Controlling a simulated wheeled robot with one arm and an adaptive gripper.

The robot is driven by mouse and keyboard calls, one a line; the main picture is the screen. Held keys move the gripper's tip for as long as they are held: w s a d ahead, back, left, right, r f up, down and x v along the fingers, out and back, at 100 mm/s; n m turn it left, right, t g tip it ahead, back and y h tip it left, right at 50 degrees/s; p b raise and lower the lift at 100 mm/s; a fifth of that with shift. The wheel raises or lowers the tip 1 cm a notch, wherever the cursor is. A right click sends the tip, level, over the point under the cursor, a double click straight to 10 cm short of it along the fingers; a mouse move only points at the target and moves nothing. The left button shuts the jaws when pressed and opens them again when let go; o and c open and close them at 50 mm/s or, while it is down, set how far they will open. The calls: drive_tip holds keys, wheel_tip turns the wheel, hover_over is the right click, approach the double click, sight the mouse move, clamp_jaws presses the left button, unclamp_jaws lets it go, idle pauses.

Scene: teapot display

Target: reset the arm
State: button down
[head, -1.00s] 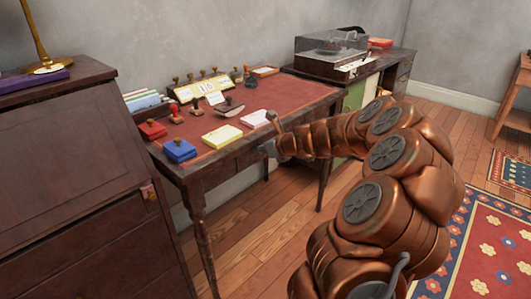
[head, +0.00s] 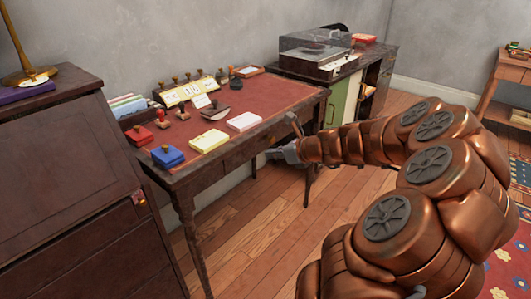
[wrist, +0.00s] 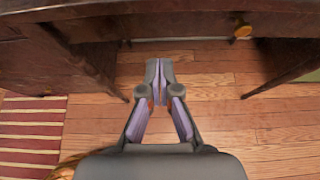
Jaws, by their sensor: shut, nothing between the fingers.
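My gripper (wrist: 159,75) is shut and empty in the wrist view, its fingertips together above the wooden floor and close to the desk's underside. In the head view my gripper (head: 270,155) shows small and dark at the front edge of the red-topped desk (head: 262,100), just below the top. My copper arm stretches from the lower right toward the desk. I cannot see any contact between my gripper and the desk.
Stamps, a blue box (head: 168,156), a yellow pad (head: 209,140) and a white pad (head: 244,121) lie on the desk. A dark bureau (head: 70,190) stands left. A record player (head: 316,52) sits on a cabinet behind. Floor (head: 265,235) is open in front.

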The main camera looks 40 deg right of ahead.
drive_tip(key=shift+s+r, duration=0.2)
drive_tip(key=shift+s, duration=0.25)
drive_tip(key=s+a+r+n+g+y+p, duration=0.15)
drive_tip(key=a+r+n+p, duration=0.35)
drive_tip(key=a, duration=0.5)
drive_tip(key=s+a+r+n+g+y+p, duration=0.1)
drive_tip(key=s+a+r+n+g+p, duration=0.25)
drive_tip(key=a+n, duration=0.45)
drive_tip(key=s+a+r+n+g+y+p, duration=0.15)
drive_tip(key=a+r+n+p, duration=0.3)
drive_tip(key=a, duration=0.65)
drive_tip(key=s+a+r+n+g+h+p, duration=0.1)
drive_tip(key=s+a+r+n+g+p, duration=0.1)
drive_tip(key=s+n+p, duration=0.15)
drive_tip(key=s+a+r+n+g+p, duration=0.2)
drive_tip(key=s+a+n+p, duration=0.1)
drive_tip(key=s+n, duration=0.15)
drive_tip(key=s+d+r+n+g+h+p, duration=0.1)
drive_tip(key=s+r+n+h+p, duration=0.1)
drive_tip(key=s, duration=0.5)
drive_tip(key=s+d+r+n+g+h+p, duration=0.2)
drive_tip(key=s+r+n+p, duration=0.2)
drive_tip(key=s+n+p, duration=0.1)
drive_tip(key=shift+s+d+r+n+h, duration=0.15)
drive_tip(key=shift+s+d+n+h, duration=0.2)
drive_tip(key=shift+s+n, duration=0.55)
drive_tip(key=shift+a, duration=0.1)
